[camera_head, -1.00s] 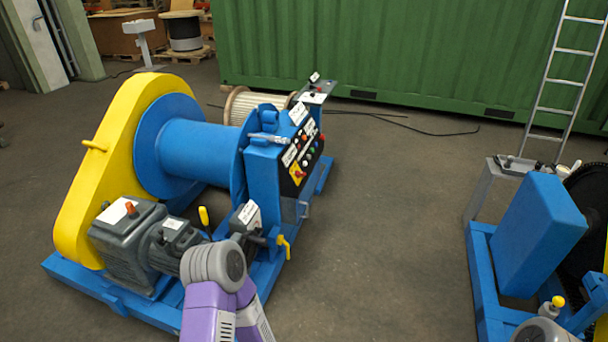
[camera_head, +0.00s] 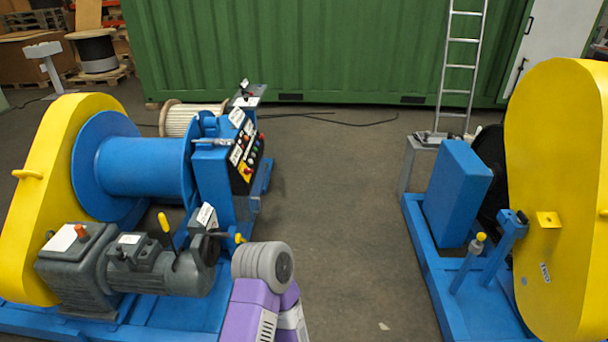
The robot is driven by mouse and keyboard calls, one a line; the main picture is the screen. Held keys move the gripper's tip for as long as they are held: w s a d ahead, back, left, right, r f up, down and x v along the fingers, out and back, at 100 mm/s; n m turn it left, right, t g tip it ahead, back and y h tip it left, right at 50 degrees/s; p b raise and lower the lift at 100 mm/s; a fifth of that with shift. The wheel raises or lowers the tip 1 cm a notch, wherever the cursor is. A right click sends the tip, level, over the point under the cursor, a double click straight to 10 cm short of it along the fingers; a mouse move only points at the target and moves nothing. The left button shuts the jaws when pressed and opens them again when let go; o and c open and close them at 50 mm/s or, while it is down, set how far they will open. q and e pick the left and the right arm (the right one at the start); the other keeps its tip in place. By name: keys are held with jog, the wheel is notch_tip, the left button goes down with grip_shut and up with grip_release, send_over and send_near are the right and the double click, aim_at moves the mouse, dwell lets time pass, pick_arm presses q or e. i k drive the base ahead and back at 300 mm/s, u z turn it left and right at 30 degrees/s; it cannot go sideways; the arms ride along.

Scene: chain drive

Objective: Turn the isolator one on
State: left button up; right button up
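A black control panel (camera_head: 248,156) with coloured buttons, white labels and a yellow-red part (camera_head: 245,172) sits on the blue post of the left winch. I cannot tell whether that part is isolator one, and its position is too small to read. A purple and grey link of my arm (camera_head: 265,285) shows at the bottom centre, in front of the winch motor (camera_head: 135,262). Neither of my grippers is in view.
The left winch has a blue drum (camera_head: 140,167) and yellow guard (camera_head: 50,150). A second machine with a yellow guard (camera_head: 560,200) and blue frame (camera_head: 436,262) stands at right. Clear floor (camera_head: 335,230) lies between. A ladder (camera_head: 460,65) leans by the green container (camera_head: 300,45).

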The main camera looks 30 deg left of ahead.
aim_at(247, 171)
jog(key=i, duration=1.05)
jog(key=u, duration=0.9)
jog(key=i, duration=1.4)
jog(key=u, duration=1.8)
jog(key=i, duration=0.45)
jog(key=u, duration=0.45)
